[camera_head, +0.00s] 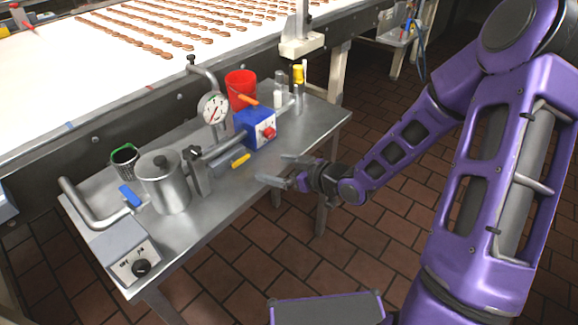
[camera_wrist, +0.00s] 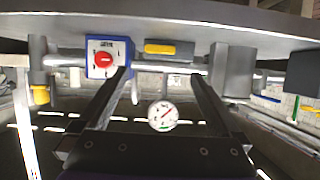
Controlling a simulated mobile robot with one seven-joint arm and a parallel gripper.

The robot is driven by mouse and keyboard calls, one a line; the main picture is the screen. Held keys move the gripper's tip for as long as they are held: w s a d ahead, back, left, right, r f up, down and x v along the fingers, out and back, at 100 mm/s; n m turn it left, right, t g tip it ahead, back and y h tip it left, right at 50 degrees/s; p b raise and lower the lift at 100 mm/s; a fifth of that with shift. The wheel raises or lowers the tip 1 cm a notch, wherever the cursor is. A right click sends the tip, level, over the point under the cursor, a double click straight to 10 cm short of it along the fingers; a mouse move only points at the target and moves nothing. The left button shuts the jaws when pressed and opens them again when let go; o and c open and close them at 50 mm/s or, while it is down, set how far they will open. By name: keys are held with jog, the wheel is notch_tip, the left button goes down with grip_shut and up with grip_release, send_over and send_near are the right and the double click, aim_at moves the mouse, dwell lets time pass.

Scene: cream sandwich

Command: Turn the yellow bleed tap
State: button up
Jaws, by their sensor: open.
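The yellow bleed tap (camera_head: 241,160) is a small yellow lever low on the front of the pipework, between the blue box and the dark upright pipe block. In the wrist view the yellow tap (camera_wrist: 160,48) lies level, ahead of the fingers and roughly between them. My gripper (camera_head: 272,168) is to the right of the tap, at the front edge of the steel table. Its two fingers point left toward the tap and stand apart from it. In the wrist view my gripper (camera_wrist: 161,76) is open with nothing between its fingertips.
A blue box with a red knob (camera_head: 266,133) stands beside the tap. A round gauge (camera_head: 213,108), a red bucket (camera_head: 240,90), a steel pot (camera_head: 163,182) with a blue lever (camera_head: 130,196) and a grey control box (camera_head: 128,258) crowd the steel table (camera_head: 225,202). Its front strip is clear.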

jog(key=v, duration=0.4)
jog(key=shift+f+p, duration=0.1)
jog(key=shift+p, duration=0.2)
